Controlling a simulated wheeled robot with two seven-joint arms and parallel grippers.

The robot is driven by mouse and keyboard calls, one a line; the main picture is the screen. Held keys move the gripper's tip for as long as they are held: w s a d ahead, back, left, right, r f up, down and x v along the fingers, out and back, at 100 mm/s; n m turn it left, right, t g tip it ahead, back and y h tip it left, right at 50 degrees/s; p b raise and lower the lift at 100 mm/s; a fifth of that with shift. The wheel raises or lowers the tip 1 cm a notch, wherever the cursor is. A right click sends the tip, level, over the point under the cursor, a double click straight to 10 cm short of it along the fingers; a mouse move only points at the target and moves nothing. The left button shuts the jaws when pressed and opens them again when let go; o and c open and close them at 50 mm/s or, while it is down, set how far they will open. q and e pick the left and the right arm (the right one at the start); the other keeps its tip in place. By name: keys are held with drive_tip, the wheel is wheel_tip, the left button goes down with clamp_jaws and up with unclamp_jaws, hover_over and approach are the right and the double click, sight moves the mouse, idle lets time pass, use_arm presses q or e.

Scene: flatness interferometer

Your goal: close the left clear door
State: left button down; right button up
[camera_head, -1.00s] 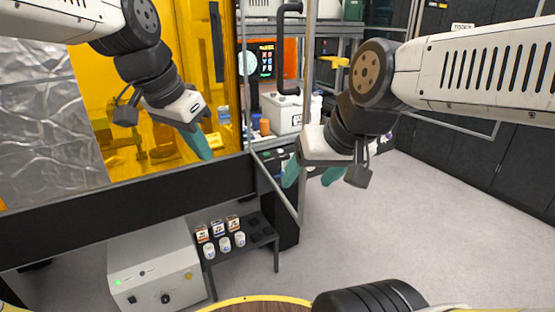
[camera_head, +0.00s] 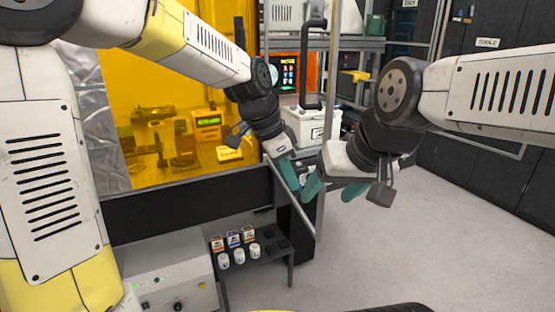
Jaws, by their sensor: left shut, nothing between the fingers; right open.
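What looks like the left clear door stands open, swung out toward me. Its see-through pane is hard to make out; its pale upright edge (camera_head: 331,105) and its lower rail (camera_head: 297,203) show right of the amber enclosure (camera_head: 120,110). My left gripper (camera_head: 293,184) is shut and empty, its teal fingers pointing down over the lower rail. I cannot tell whether they touch the door. My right gripper (camera_head: 331,192) is open and empty just right of it, close to the door's outer edge, with its fingers apart.
A low black stand (camera_head: 264,240) with small boxes and white jars is below, beside a white control box (camera_head: 170,275). A grey shelf (camera_head: 365,45) with equipment stands behind. The grey floor (camera_head: 420,240) at right is clear.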

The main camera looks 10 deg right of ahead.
sight(307, 177)
use_arm(q)
drive_tip(key=shift+w+d+f, duration=0.1)
drive_tip(key=shift+w+d, duration=0.15)
drive_tip(key=shift+d, duration=0.8)
drive_tip(key=shift+w+d+f, duration=0.1)
drive_tip(key=shift+w+d, duration=0.1)
drive_tip(key=shift+d, duration=0.8)
